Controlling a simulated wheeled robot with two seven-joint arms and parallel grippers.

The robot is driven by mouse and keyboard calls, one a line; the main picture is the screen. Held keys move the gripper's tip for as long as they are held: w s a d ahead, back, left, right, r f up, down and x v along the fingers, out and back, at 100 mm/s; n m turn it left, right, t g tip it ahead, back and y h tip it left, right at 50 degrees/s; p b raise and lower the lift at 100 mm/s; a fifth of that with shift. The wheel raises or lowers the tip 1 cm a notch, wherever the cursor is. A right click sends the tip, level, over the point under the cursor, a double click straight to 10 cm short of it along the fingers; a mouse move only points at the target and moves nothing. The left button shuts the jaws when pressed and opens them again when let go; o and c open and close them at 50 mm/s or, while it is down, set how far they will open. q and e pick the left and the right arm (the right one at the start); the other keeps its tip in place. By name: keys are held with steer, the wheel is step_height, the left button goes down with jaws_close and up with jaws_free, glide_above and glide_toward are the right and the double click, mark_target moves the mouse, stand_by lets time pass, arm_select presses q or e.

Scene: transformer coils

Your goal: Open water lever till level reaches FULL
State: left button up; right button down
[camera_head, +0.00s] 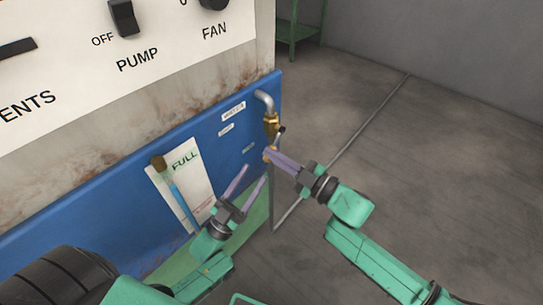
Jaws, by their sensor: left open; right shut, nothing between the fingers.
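The water lever is a small dark-tipped handle (281,130) on a brass valve (271,122) under a bent grey pipe, at the right end of the blue panel. My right gripper (269,154) is shut and empty, its fingertips just below the valve; I cannot tell whether they touch it. My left gripper (252,179) is open and empty, in front of the blue panel, below and left of the valve. The level gauge (175,192) is a tube with blue in it and a brass cap, on a white plate marked FULL (184,159). Its lower end is partly hidden.
The blue panel (100,205) sits below a white control panel (140,75) with PUMP (122,18) and FAN switches. A thin pipe (345,147) lies along the floor on the right. A green stand (297,30) is at the back. The floor (440,150) to the right is mostly clear.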

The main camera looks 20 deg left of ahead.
arm_select(q)
step_height(320, 180, down, 27)
steer(key=a+n+g+y, duration=0.25)
steer(key=g+y, duration=0.35)
steer(key=g, duration=0.6)
steer(key=s+a+f+n+g+y, duration=0.2)
steer(key=s+f+g, duration=0.7)
steer(key=s, duration=0.7)
steer(key=shift+s+a+f+g+y, duration=0.25)
steer(key=shift+f+g+y, duration=0.25)
steer(key=shift+f, duration=0.85)
arm_select(e)
steer(key=shift+s+a+f+n, duration=0.1)
steer(key=shift+a+f+n, duration=0.05)
steer(key=shift+n, duration=0.35)
